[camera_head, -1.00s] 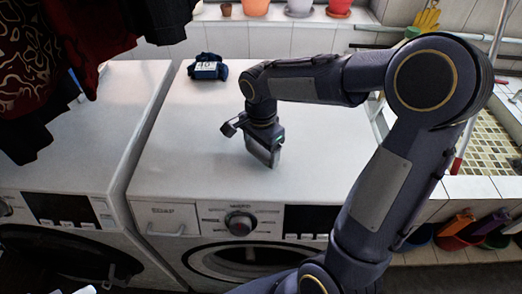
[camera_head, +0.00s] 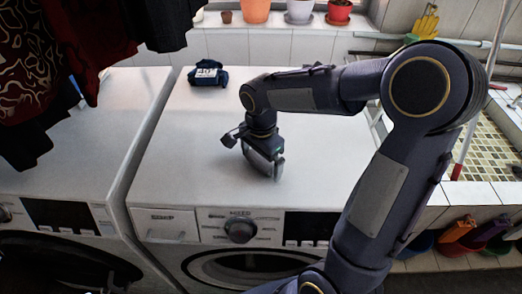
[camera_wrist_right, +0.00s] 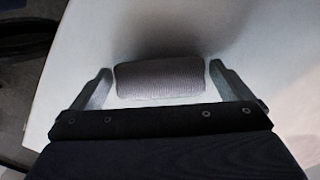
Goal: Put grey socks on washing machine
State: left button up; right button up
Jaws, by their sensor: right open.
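The grey socks (camera_wrist_right: 160,78) show in the right wrist view as a ribbed, rolled bundle on the white top of the washing machine (camera_head: 190,130). My right gripper (camera_wrist_right: 155,75) is open, with one finger on each side of the socks and small gaps visible at both ends. In the head view my right gripper (camera_head: 267,163) points down low over the machine's top, near its front edge. There I cannot make out the socks clearly behind the fingers. My left gripper is not in view.
A dark blue folded bundle with a white label (camera_head: 207,73) lies at the back of the same machine. A second white machine (camera_head: 80,140) stands to the left, under hanging dark clothes (camera_head: 70,50). Flower pots (camera_head: 299,11) line the back ledge. The top left of my gripper is clear.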

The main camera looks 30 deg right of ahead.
aim_at(261, 157)
notch_tip(261, 157, up, 11)
jog(key=shift+f, duration=0.1)
jog(key=s+a+f+n+t+y, duration=0.2)
jog(key=s+n, duration=0.5)
jog(key=s, duration=0.1)
jog(key=s+a+f+n+t+y, duration=0.1)
jog(key=s+a+f+n+t, duration=0.1)
jog(key=s+n, duration=0.4)
jog(key=s+t, duration=0.1)
jog(key=s, duration=0.2)
jog(key=shift+a+f+n+t+y, duration=0.15)
jog(key=shift+f+n+t+y, duration=0.15)
jog(key=shift+f+n+y, duration=0.1)
